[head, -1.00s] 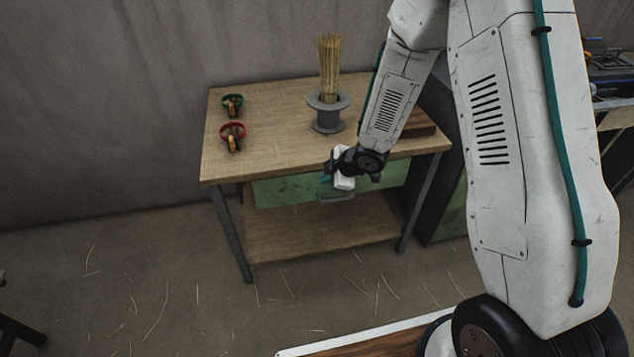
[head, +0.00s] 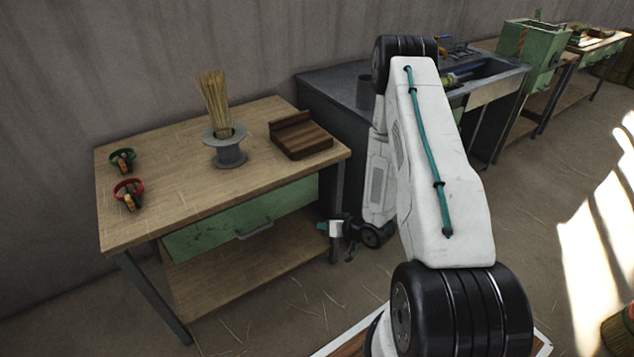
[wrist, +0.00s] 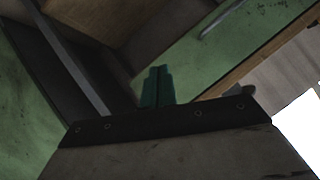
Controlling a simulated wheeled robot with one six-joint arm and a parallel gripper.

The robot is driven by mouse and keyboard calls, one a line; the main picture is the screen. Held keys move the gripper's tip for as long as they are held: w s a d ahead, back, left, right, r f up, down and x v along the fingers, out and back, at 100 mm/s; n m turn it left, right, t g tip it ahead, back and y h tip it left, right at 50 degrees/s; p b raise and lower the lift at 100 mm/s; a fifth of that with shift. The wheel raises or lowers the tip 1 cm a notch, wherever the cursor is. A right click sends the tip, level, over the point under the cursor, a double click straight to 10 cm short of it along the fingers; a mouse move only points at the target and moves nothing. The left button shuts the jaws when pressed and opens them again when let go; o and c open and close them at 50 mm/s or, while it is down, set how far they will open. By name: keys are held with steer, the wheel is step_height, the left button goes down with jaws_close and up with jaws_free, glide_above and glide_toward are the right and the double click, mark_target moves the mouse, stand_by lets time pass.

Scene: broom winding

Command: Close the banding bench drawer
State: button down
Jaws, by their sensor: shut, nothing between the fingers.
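The banding bench (head: 130,225) has a wooden top and a lower shelf. Its green drawer (head: 215,230) sits under the top's front edge, with a grey bar handle (head: 254,231). The front appears in line with the bench edge; I cannot tell whether a small gap is left. In the wrist view the drawer front (wrist: 190,52) and part of its handle (wrist: 220,18) show at upper right. My gripper (head: 322,227) is shut and empty, low by the bench's right front leg, right of the handle and apart from it. Its teal fingers (wrist: 157,87) are together in the wrist view.
On the bench stand a grey spool holder with straw (head: 225,148), a dark wooden block (head: 300,138), and green (head: 122,160) and red (head: 128,192) banded tools. A dark sink counter (head: 340,90) stands close on the right. Floor in front is open, with scattered straw.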

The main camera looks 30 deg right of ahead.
steer(key=s+d+m+t+h, duration=0.1)
steer(key=d+m+t+h, duration=0.1)
steer(key=d+m+t, duration=0.45)
steer(key=m+h, duration=0.2)
steer(key=m, duration=0.6)
glide_toward(313, 175)
steer(key=w, duration=0.7)
steer(key=shift+f, duration=0.4)
steer(key=shift+w, duration=0.95)
steer(key=shift+w+r, duration=0.2)
steer(key=shift+w, duration=0.05)
